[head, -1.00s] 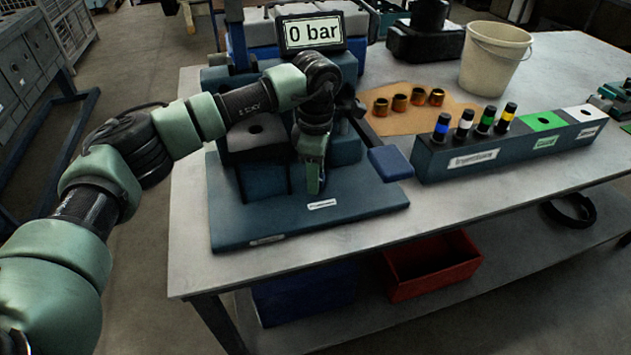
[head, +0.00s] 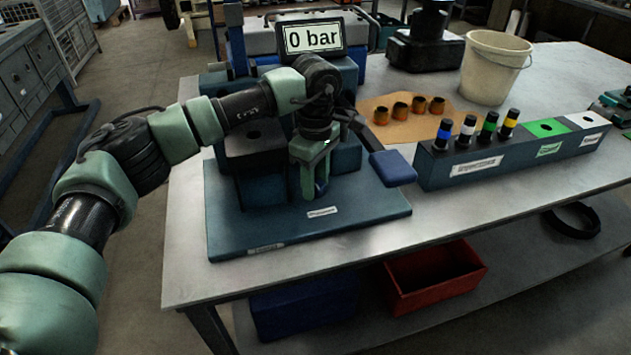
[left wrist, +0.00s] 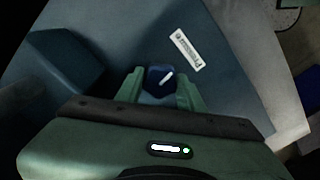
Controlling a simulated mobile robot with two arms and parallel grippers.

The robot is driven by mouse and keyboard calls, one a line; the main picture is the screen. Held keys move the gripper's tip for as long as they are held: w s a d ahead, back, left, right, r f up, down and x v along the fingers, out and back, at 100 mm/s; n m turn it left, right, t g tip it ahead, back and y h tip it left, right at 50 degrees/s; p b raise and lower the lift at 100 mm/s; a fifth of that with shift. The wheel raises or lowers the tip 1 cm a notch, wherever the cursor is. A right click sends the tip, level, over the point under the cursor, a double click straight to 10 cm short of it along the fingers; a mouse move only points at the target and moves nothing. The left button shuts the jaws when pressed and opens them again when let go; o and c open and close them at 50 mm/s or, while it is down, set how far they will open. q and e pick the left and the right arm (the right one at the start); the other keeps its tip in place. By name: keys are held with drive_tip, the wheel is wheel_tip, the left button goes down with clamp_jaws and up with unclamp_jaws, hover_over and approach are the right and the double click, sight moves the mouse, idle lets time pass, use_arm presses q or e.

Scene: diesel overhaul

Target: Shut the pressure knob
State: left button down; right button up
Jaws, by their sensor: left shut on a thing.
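The pressure knob (left wrist: 154,87) is a small dark blue block with a white line on top. In the left wrist view it sits between the green fingers of my left gripper (left wrist: 160,90), which is shut on it. The white line runs slantwise, up to the right. In the head view my left gripper (head: 316,188) points down at the front of the blue test stand (head: 280,235) and mostly hides the knob. The display (head: 313,37) above reads 0 bar. My right gripper is not in view.
A lever with a blue pad (head: 392,168) juts out right of my left gripper. A rack (head: 475,172) with several banded cylinders stands on the right. Several brass-coloured rings lie on a tan mat (head: 390,128). A bucket (head: 490,70) stands behind. The bench front is clear.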

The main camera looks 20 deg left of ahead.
sight(316, 184)
use_arm(q)
drive_tip(key=c, duration=0.9)
unclamp_jaws()
drive_tip(key=shift+r+b, duration=0.45)
drive_tip(key=shift+r, duration=3.5)
